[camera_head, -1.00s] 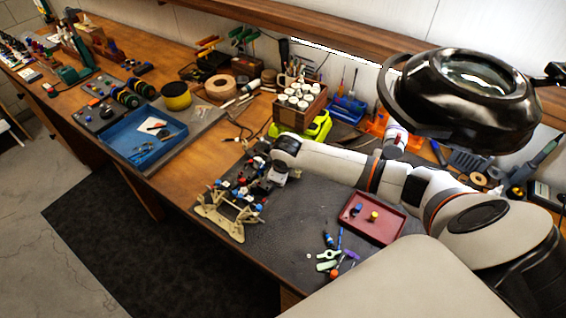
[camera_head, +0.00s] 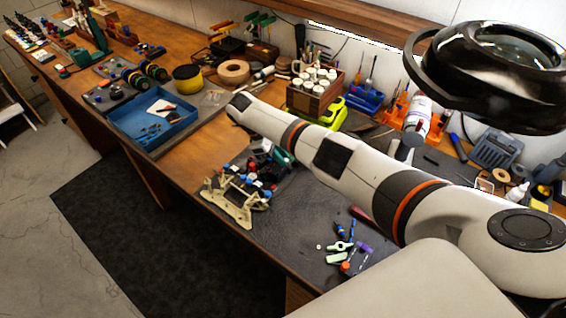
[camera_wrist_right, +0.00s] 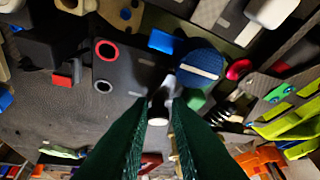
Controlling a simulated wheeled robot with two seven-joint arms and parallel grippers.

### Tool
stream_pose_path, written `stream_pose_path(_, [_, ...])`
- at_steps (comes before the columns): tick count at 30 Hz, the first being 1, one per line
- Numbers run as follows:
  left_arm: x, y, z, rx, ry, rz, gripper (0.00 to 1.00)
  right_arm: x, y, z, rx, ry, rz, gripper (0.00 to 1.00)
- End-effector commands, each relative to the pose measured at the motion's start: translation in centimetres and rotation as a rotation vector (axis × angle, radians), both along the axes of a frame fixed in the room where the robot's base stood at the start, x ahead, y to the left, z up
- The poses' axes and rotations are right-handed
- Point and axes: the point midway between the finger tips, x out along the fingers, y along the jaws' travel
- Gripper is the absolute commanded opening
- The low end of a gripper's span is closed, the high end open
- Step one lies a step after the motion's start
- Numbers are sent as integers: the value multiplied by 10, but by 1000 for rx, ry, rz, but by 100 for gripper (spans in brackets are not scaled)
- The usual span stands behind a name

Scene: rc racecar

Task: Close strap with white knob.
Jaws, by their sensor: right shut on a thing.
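The racecar chassis (camera_head: 242,188), with red, blue and white parts, rests on a light wooden stand (camera_head: 228,208) on the grey mat. My right gripper (camera_head: 270,158) is beside the far side of the chassis, partly hidden under my arm. In the right wrist view its dark green fingers (camera_wrist_right: 161,106) are close together around a small white knob (camera_wrist_right: 157,112). A dark plate (camera_wrist_right: 120,68) with red and white rings and a round blue part (camera_wrist_right: 200,67) are just beyond the fingertips. I cannot clearly make out the strap. My left gripper is out of view.
Blue, green and purple tools (camera_head: 346,252) lie on the mat's near side. A wooden box of white-capped jars (camera_head: 312,92) stands behind my arm near a lime-green object (camera_head: 332,117). A blue tray (camera_head: 150,122) is at left. A black magnifier lamp (camera_head: 490,75) hangs at upper right.

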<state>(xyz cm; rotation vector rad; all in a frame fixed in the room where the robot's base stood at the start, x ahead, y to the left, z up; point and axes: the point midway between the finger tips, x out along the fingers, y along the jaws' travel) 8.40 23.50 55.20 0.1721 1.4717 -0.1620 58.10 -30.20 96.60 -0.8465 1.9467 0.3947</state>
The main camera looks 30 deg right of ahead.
Motion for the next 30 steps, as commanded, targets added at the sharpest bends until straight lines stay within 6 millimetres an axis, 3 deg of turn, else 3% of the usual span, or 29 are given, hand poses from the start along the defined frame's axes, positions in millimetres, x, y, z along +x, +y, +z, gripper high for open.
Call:
stream_pose_path(1, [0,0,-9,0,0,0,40,0,4,-7,1,17,3,0])
stream_pose_path(6, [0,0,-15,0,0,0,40,1,4,-6,-13,50,4,0])
stream_pose_path(20, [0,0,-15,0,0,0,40,1,4,-5,-15,61,4,0])
stream_pose_path(21, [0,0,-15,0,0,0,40,1,4,-6,-15,61,4,22])
stream_pose_path(24, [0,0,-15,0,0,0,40,1,3,-5,-17,60,3,36])
stream_pose_path(30, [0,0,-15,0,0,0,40,2,2,-3,-20,56,1,36])
